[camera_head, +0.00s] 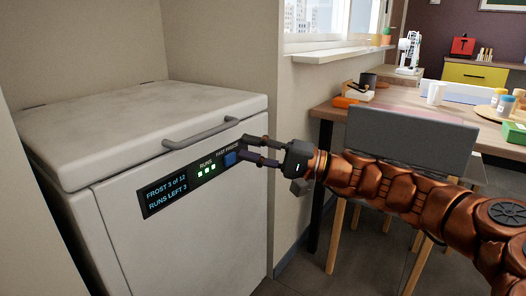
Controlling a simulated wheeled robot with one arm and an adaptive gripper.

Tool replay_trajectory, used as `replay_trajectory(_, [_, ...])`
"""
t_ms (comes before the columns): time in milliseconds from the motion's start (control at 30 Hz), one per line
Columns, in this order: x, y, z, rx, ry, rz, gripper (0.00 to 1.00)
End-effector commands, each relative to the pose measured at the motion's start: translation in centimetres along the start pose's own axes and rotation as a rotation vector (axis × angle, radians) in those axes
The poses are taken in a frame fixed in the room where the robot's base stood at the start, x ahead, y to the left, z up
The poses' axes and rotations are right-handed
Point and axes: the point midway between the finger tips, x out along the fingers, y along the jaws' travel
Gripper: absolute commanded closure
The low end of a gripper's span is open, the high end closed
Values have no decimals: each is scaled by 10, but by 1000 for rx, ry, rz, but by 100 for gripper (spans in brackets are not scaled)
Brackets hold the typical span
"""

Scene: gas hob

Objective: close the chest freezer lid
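The white chest freezer (190,225) stands at the left. Its lid (140,120) lies flat and looks down on the body, with a thin dark seam along the front; whether it is fully sealed I cannot tell. A grey bar handle (200,135) runs along the lid's front edge. My gripper (243,148) is at the freezer's front right, its two fingers apart and nothing seen between them. The fingertips are just below and right of the handle's right end, close to the blue FAST FREEZE button (229,159); contact cannot be told.
A dark panel (165,193) on the freezer front reads "FROST 3 of 12" and "RUNS LEFT 3", with three green lights under "RUNS". A wooden table (390,98) with several items and a grey chair (410,140) stand right, behind my arm. A wall borders the freezer's back.

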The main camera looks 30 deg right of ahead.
Motion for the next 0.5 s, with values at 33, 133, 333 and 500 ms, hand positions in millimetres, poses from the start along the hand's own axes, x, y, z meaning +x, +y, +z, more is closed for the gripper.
replay_trajectory(33, [-6,0,-1,0,3,0,73])
replay_trajectory(133, [-14,0,-1,0,4,2,73])
replay_trajectory(333, [-22,0,0,0,2,1,73])
replay_trajectory(500, [-22,0,0,0,1,1,73])
